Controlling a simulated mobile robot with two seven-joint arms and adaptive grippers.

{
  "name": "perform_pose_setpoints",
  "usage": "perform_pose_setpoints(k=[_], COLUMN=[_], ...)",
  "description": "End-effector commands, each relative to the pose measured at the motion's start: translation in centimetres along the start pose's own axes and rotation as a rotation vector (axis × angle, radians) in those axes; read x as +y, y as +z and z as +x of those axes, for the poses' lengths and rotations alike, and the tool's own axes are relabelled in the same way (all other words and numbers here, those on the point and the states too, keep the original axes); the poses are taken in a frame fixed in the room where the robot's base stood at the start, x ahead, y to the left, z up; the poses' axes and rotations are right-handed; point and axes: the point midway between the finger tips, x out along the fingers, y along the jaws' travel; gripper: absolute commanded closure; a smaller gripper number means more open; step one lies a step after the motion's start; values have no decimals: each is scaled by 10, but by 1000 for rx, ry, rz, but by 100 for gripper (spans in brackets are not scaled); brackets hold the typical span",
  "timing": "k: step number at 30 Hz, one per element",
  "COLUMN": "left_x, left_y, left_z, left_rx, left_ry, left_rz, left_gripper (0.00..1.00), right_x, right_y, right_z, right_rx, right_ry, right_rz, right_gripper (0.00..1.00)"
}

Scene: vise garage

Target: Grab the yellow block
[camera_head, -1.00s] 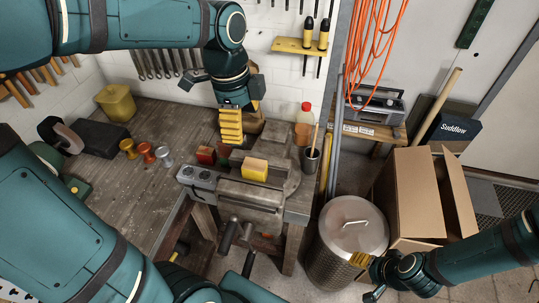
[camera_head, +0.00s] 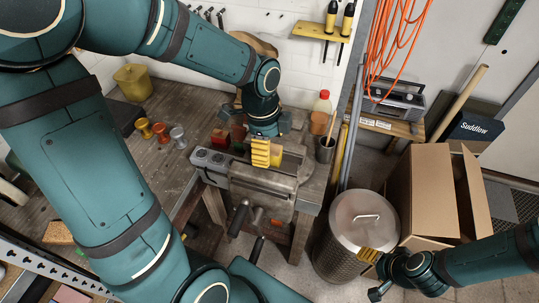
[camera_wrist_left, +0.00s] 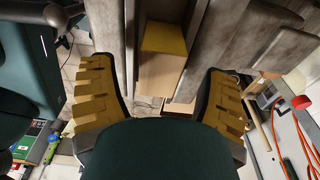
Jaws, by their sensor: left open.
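The yellow block (camera_wrist_left: 163,58) has a yellow top and tan wooden sides. In the left wrist view it sits between the grey jaws of the vise (camera_head: 262,184). In the head view the block is largely hidden by my left gripper (camera_head: 264,153), which hangs over the vise. In the left wrist view the gripper's two yellow fingers are spread wide, one on each side of the block and apart from it, with nothing held. My right gripper (camera_head: 369,255) is at the lower right in front of the metal bin, far from the block; its opening is unclear.
Red (camera_head: 219,137) and dark blocks stand on the workbench (camera_head: 165,108) behind the vise. A cup with tools (camera_head: 325,150) and a red-capped bottle (camera_head: 322,103) are to its right. A lidded metal bin (camera_head: 345,240) and cardboard box (camera_head: 420,195) stand on the floor at right.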

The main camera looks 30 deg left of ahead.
Motion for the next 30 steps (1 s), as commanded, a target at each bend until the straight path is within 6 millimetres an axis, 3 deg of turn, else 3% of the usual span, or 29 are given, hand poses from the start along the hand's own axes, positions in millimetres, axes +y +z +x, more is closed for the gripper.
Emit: perform_pose_setpoints(k=[3,11,17,18,30], left_x=[0,0,0,0,0], left_y=[0,0,0,0,0], left_z=[11,12,12,12,11], left_rx=[-1,0,0,0,0], left_ry=[1,0,0,-1,0], left_rz=[1,1,0,0,0], left_gripper=[24,24,90,97,98], right_x=[1,1,1,1,0], right_y=[0,0,0,0,0], right_z=[2,2,2,2,2], right_rx=[0,0,0,0,0], right_ry=[1,1,1,0,0], right_rz=[0,0,0,0,0], right_gripper=[36,36,36,36,36])
